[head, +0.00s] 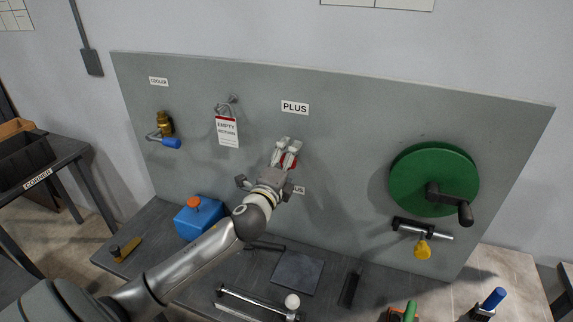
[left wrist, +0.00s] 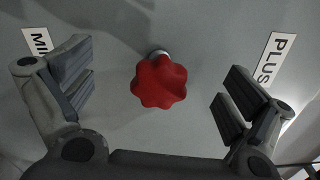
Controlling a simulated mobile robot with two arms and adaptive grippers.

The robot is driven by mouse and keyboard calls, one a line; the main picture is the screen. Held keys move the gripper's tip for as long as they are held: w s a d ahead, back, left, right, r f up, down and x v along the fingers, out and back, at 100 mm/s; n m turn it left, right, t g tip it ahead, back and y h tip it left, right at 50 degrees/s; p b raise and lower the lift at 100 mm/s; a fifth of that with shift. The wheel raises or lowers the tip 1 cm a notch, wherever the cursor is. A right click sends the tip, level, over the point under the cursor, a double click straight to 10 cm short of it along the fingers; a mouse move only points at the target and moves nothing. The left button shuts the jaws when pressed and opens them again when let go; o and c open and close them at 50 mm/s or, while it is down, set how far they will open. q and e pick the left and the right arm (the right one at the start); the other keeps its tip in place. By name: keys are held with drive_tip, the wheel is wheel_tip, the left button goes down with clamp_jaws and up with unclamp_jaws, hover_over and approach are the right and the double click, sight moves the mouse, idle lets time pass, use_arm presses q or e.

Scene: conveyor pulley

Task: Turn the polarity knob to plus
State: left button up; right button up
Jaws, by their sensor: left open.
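The red lobed knob (left wrist: 160,82) sits on a grey panel, between the open fingers of my left gripper (left wrist: 155,95) in the left wrist view; the fingers stand apart from it on both sides. In the head view my left gripper (head: 270,165) reaches to the panel and hides most of the knob, with a bit of red (head: 290,160) showing. The PLUS label (head: 295,107) is above the knob in the head view and shows at the right in the left wrist view (left wrist: 273,60). A partly hidden label (head: 299,190) is below; it reads "MI" in the wrist view (left wrist: 38,42).
A brass valve with a blue handle (head: 171,142) and a hanging tag (head: 228,132) are left of the knob. A green crank wheel (head: 433,178) and a yellow padlock (head: 422,249) are at right. A blue can (head: 200,219) stands on the bench below.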

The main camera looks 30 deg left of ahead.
use_arm(q)
drive_tip(key=v, duration=0.7)
drive_tip(key=shift+p, duration=0.45)
drive_tip(key=s+d+f+n+g, duration=0.4)
drive_tip(key=s+f+n+g, duration=0.35)
drive_tip(key=f, duration=0.55)
drive_tip(key=s+d+f+n+g+h, duration=0.2)
drive_tip(key=s+d+f+n+g, duration=0.25)
drive_tip(key=s, duration=0.55)
drive_tip(key=s+d+f+n+g+h, duration=0.2)
drive_tip(key=s+d+f+n, duration=0.25)
drive_tip(key=s+d, duration=0.45)
wheel_tip(320, 180, down, 29)
drive_tip(key=s+a+m+g+b, duration=0.1)
drive_tip(key=s+a+b, duration=0.1)
drive_tip(key=b, duration=0.2)
drive_tip(key=s+a+f+b, duration=0.1)
drive_tip(key=s+f, duration=0.7)
drive_tip(key=f, duration=0.2)
drive_tip(key=s+a+f+g+b, duration=0.1)
drive_tip(key=s+f+b, duration=0.1)
drive_tip(key=s+f, duration=0.7)
drive_tip(key=shift+a+f+g, duration=0.3)
drive_tip(key=shift+a+f, duration=0.05)
drive_tip(key=shift+f, duration=0.25)
